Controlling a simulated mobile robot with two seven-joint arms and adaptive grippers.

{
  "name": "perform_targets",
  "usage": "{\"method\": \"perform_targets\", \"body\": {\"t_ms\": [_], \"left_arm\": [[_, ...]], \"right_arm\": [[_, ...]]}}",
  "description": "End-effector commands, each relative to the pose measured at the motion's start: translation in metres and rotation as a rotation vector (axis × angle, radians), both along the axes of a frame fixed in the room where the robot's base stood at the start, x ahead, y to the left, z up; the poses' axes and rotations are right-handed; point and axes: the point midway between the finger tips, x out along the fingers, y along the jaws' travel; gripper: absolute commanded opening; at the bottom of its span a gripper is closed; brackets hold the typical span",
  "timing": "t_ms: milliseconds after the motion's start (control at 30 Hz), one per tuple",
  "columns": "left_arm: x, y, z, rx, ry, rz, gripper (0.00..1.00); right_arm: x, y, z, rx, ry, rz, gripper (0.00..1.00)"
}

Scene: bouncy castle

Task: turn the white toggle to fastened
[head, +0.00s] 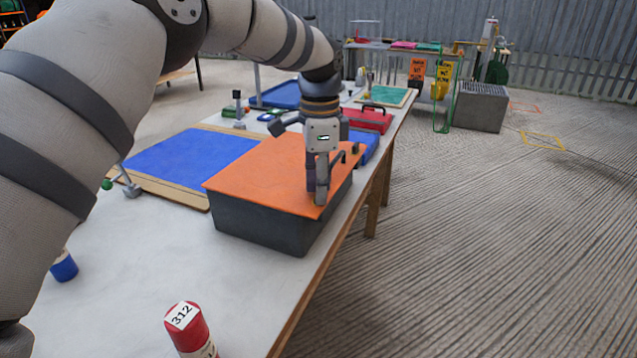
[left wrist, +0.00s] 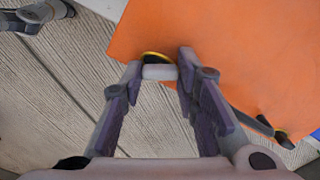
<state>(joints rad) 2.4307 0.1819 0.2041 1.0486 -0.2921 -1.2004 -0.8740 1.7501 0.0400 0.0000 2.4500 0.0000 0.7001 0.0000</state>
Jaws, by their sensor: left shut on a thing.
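The white toggle (left wrist: 159,72) shows between the fingertips of my left gripper (left wrist: 160,75) in the left wrist view, at the edge of an orange lid (left wrist: 215,45). A yellow-rimmed dark round piece (left wrist: 153,56) is just beyond it. My left gripper is shut on the toggle. In the head view, my left gripper (head: 317,195) points down at the front right edge of the orange lid (head: 262,168) on a dark grey box (head: 262,225). The fingers hide the toggle there. I cannot tell whether it is fastened. My right gripper is not in view.
The box stands by the right edge of a long white table (head: 120,285). A dark handle (head: 338,157) rises beside the gripper. A red cylinder marked 312 (head: 187,328) is at the front. A blue panel (head: 190,155) and red case (head: 368,117) lie behind. Open floor is to the right.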

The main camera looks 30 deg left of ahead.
Motion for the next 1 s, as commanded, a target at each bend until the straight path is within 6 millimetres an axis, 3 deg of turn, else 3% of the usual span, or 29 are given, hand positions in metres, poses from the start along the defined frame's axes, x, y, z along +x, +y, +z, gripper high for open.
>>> {"method": "perform_targets", "body": {"t_ms": [1000], "left_arm": [[-0.0001,0.0001,-0.0004,0.001,0.000,0.885,0.00]], "right_arm": [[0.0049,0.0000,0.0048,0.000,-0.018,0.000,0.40]]}}
